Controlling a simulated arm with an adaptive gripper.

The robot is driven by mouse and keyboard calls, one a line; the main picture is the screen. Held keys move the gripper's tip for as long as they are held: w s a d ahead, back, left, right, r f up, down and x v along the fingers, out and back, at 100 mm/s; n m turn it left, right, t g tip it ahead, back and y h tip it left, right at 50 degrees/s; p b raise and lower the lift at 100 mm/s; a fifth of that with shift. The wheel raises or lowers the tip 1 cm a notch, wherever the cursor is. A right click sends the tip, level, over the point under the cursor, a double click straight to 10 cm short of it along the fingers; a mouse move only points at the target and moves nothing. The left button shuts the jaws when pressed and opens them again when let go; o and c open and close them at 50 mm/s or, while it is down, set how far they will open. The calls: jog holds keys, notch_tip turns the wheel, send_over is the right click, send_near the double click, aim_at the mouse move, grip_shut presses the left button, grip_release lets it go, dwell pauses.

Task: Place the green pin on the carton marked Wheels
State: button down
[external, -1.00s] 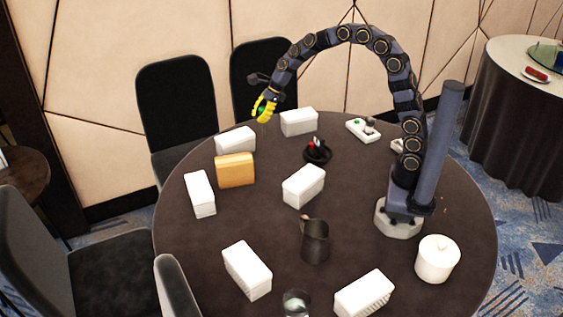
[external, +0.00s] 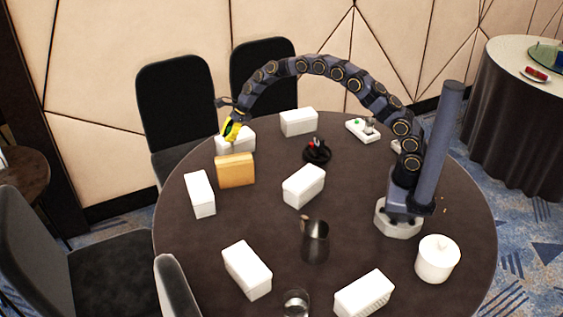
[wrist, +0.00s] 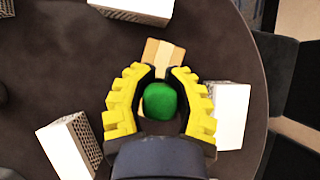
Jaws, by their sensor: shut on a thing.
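My gripper (external: 229,133) has yellow fingers and is shut on the green pin. The pin shows as a rounded green top (wrist: 160,101) between the fingers in the wrist view; its lower part is hidden. In the external view my gripper is over or just in front of a white carton (external: 244,141) at the back left of the table; I cannot tell whether they touch. In the wrist view a white carton (wrist: 232,115) lies to the right of the fingers. Several white cartons stand on the table. No marking is readable, so I cannot tell which is Wheels.
A tan box (external: 235,171) stands in front of the back-left carton. Other white cartons (external: 299,122) (external: 200,193) (external: 304,186) are around the round dark table (external: 270,225). A black holder (external: 317,153), a dark jug (external: 315,243) and a white canister (external: 437,260) also stand there.

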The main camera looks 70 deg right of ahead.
jog(key=shift+f, duration=1.05)
jog(key=shift+f, duration=0.2)
jog(key=c, duration=0.8)
grip_release()
jog(key=shift+c, duration=0.2)
